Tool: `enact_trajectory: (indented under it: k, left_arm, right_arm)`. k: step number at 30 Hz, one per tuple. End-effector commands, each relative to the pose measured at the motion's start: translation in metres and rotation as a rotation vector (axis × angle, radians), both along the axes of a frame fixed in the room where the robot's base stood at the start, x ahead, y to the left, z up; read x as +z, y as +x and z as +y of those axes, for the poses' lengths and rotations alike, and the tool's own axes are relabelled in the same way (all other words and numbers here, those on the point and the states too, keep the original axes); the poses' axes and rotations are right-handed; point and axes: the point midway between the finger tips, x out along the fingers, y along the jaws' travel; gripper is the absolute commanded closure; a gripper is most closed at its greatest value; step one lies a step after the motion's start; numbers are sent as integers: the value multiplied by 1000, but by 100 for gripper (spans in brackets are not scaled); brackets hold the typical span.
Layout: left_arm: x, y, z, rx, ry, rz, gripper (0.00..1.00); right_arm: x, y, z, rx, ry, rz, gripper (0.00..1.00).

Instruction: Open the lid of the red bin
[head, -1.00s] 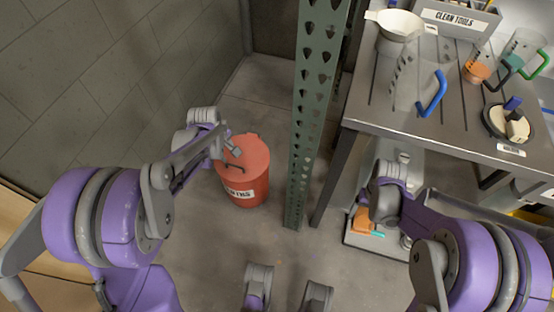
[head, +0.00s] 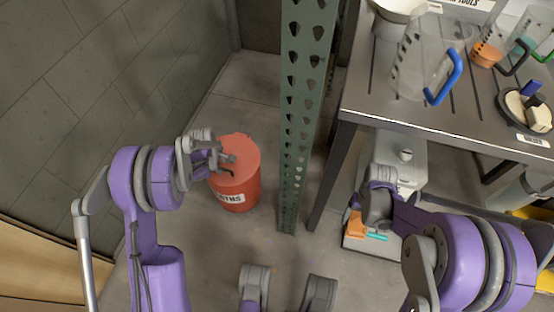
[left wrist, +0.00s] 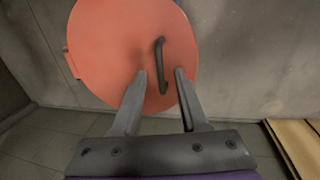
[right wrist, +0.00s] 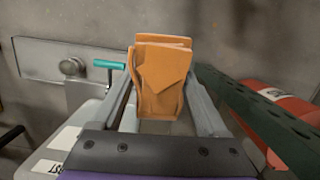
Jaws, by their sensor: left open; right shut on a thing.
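The red bin (head: 238,190) stands on the floor left of the green post, with its round lid (head: 240,150) closed. A dark bar handle (left wrist: 161,65) on the lid shows in the left wrist view. My left gripper (head: 228,160) is open at the lid. In the left wrist view my left gripper (left wrist: 161,72) has its two fingertips either side of the handle, with gaps; contact cannot be told.
A perforated green post (head: 294,140) stands between the bin and the metal bench (head: 390,118). The bench holds jugs and a funnel. A white-grey device with a teal T-handle (right wrist: 109,66) is near my right gripper. A wall rises behind the bin.

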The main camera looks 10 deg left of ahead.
Motion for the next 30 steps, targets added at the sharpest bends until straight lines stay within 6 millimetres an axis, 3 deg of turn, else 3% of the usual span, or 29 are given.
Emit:
enact_trajectory:
  k: [6, 16, 23, 30]
  left_arm:
    - [-21, 4, 0, 0, 0, 0, 56]
    - [-24, 5, 0, 0, 0, 0, 56]
    - [-24, 5, 0, 0, 0, 0, 98]
    - [-23, 5, 0, 0, 0, 0, 100]
  right_arm:
    - [-3, 1, 0, 0, 0, -1, 76]
    - [-3, 1, 0, 0, 0, -1, 76]
    - [-3, 1, 0, 0, 0, -1, 76]
    - [-3, 1, 0, 0, 0, -1, 76]
